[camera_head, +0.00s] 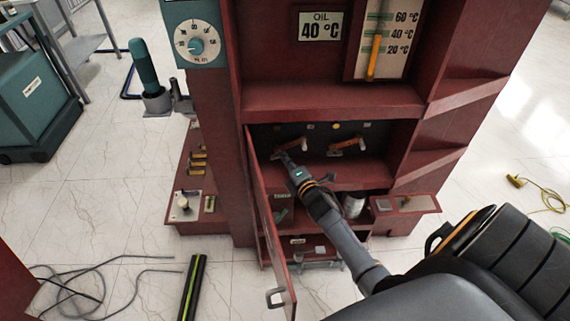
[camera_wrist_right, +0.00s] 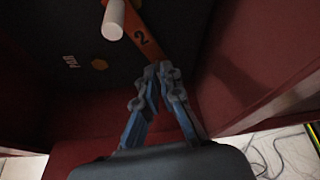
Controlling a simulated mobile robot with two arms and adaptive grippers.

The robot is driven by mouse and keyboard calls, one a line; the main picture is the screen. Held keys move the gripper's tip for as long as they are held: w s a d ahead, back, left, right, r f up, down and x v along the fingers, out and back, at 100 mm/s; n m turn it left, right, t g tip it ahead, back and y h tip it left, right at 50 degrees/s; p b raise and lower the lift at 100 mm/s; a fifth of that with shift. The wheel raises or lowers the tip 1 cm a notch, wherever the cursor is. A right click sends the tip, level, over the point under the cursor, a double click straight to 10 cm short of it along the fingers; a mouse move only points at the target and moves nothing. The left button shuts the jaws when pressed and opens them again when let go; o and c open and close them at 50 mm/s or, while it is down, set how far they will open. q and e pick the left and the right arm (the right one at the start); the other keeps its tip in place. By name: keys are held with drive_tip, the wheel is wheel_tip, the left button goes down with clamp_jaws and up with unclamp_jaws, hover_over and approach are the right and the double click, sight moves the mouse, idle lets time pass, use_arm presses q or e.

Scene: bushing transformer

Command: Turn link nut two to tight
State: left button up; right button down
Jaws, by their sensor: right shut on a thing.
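An orange lever marked "2" (camera_wrist_right: 144,38), which I take as link nut two, shows in the right wrist view against the dark panel. A white round peg (camera_wrist_right: 114,18) stands out beside its upper part. In the head view this lever (camera_head: 291,146) is the left of two orange levers inside the cabinet recess. My right gripper (camera_head: 284,159) reaches into the recess from below. In the right wrist view its blue fingers (camera_wrist_right: 161,74) are closed at the lever's lower end. The nut itself cannot be made out. My left gripper is not in view.
The second orange lever (camera_head: 346,146) is close on the right. The red cabinet (camera_head: 330,101) encloses the recess, and its open door (camera_head: 270,225) stands left of my right arm. A lower shelf holds a light cylinder (camera_head: 353,206). Cables (camera_head: 75,285) lie on the floor.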

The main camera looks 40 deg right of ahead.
drive_tip(key=shift+d+f+m+t+b, duration=0.1)
drive_tip(key=shift+f+m+t+b, duration=0.2)
drive_tip(key=shift+m+b, duration=0.4)
drive_tip(key=shift+f+m+t+b, duration=0.15)
drive_tip(key=shift+m+t+b, duration=0.15)
drive_tip(key=shift+m+b, duration=0.4)
drive_tip(key=c, duration=1.5)
unclamp_jaws()
drive_tip(key=shift+s, duration=0.1)
drive_tip(key=s, duration=0.4)
drive_tip(key=s+a, duration=0.1)
drive_tip(key=s, duration=0.3)
drive_tip(key=s+a, duration=0.1)
drive_tip(key=s, duration=0.2)
drive_tip(key=shift+s, duration=0.4)
